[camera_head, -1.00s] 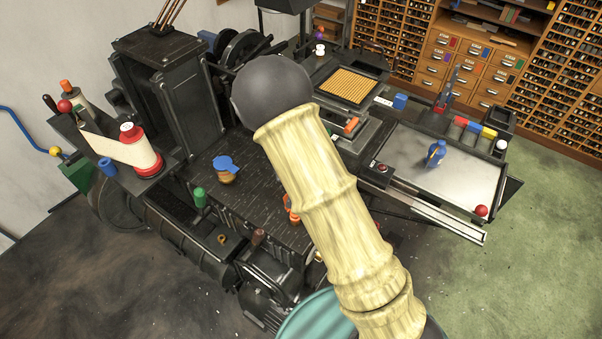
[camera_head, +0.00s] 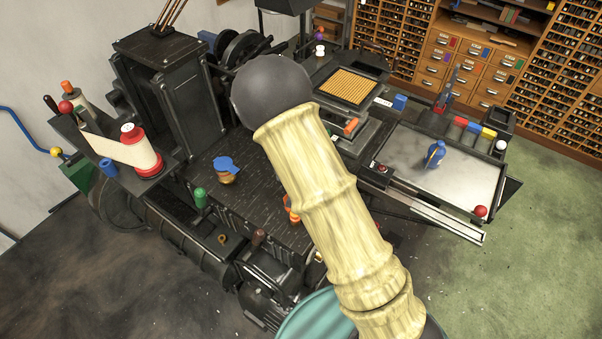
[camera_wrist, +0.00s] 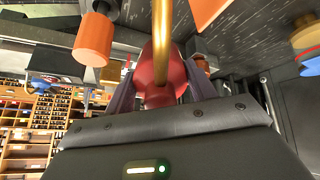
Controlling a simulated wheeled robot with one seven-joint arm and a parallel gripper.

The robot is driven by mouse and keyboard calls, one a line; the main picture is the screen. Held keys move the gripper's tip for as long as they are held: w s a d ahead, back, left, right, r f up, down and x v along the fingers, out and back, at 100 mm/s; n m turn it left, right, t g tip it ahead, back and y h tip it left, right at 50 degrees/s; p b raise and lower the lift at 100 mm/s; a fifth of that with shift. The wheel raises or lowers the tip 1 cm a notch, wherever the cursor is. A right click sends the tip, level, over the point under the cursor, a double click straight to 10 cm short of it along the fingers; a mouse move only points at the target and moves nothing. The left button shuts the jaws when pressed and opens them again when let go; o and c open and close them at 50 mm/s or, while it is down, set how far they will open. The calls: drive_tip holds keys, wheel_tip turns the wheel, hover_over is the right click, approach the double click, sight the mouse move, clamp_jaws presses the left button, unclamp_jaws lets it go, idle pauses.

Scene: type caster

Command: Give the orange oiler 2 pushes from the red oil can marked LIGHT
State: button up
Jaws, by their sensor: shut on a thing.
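In the wrist view my gripper (camera_wrist: 160,86) is shut on a red oil can (camera_wrist: 166,66), with one grey finger on each side of it. A brass spout (camera_wrist: 162,28) runs from the can to the top edge of the picture. No LIGHT marking shows on the visible part of the can. An orange cylinder (camera_wrist: 93,40) is left of the spout, and another orange piece (camera_wrist: 207,10) is right of it; I cannot tell which belongs to the orange oiler. In the head view my arm hides the gripper and the can, and a small orange part (camera_head: 292,216) shows beside it.
A metal plate (camera_head: 400,155) at right holds a blue oil can (camera_head: 436,154). A red-and-white roll (camera_head: 143,152) stands at left.

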drive_tip(key=shift+r+p, duration=0.3)
drive_tip(key=shift+r, duration=0.25)
drive_tip(key=shift+f, duration=0.15)
drive_tip(key=shift+f, duration=0.25)
drive_tip(key=shift+f+b, duration=0.8)
drive_tip(key=shift+b, duration=0.1)
idle(0.3)
drive_tip(key=shift+r, duration=0.1)
drive_tip(key=shift+r+p, duration=1)
drive_tip(key=shift+r, duration=0.1)
